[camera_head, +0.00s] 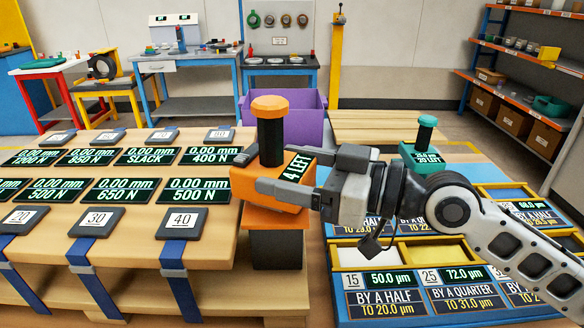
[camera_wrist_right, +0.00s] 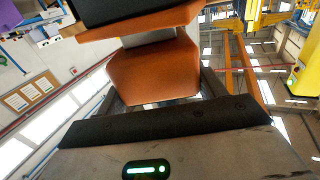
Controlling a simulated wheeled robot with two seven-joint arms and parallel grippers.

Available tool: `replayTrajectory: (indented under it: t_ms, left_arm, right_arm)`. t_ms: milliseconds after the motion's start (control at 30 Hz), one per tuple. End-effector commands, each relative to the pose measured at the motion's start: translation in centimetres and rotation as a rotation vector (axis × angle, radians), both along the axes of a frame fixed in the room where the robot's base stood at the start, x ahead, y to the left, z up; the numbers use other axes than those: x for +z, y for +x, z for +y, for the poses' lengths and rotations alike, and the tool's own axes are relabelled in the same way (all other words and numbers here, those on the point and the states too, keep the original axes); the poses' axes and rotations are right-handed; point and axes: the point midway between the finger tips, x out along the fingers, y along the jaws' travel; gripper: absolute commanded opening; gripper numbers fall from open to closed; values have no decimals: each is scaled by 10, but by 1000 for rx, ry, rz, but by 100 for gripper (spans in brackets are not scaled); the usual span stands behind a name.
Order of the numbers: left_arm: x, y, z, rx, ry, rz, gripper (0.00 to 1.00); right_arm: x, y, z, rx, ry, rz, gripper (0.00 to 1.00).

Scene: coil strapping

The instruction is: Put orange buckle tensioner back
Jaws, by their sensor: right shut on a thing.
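The orange buckle tensioner (camera_head: 250,183) has a dark upright handle with an orange cap and a display reading "4 LEFT". My right gripper (camera_head: 262,172) reaches in from the right and is shut on its body, one finger on the near side. The tensioner is upright at the right end of the strapping table, with an orange block and dark cylinder below it. I cannot tell whether it touches the table. In the right wrist view an orange part (camera_wrist_right: 155,70) shows just beyond the gripper. My left gripper is out of view.
The wooden table (camera_head: 240,285) holds display plates and blue straps. At right, a blue panel board (camera_head: 335,285) has yellow recesses (camera_head: 352,256) and readouts. A teal tool (camera_head: 425,155) stands at its back, behind my arm. A purple bin (camera_head: 311,125) is behind.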

Motion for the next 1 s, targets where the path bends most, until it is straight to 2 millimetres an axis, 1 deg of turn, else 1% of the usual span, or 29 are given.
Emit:
replayTrajectory:
  t_ms: [67, 100, 133, 167, 433, 533, 567, 667, 767, 900, 1000]
  left_arm:
    - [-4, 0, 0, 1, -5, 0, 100]
    - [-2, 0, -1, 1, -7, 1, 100]
    - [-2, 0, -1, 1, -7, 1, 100]
    - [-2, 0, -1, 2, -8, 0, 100]
    - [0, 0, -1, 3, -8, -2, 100]
    - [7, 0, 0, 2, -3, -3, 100]
    - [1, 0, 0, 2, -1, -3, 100]
    - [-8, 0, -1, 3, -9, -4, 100]
    - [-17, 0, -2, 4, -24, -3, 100]
    - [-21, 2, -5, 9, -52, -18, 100]
    - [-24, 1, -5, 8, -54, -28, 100]
  right_arm:
    - [-1, 0, 0, 0, 7, -6, 18]
    - [-3, 0, 0, 0, 0, 0, 77]
    - [-2, 0, 0, 0, 0, 0, 86]
    - [-2, 0, 0, 0, 0, 0, 91]
    - [-2, 0, 0, 0, 0, 0, 91]
    - [4, 0, 0, 0, 0, 0, 91]
    - [0, -1, -3, -1, -1, 1, 91]
    - [-4, -6, -18, -4, -2, 1, 91]
    - [-6, -15, -39, -6, -4, 1, 91]
    - [-6, -27, -69, -6, -3, 3, 91]
    - [-5, -36, -87, -2, -5, 1, 91]
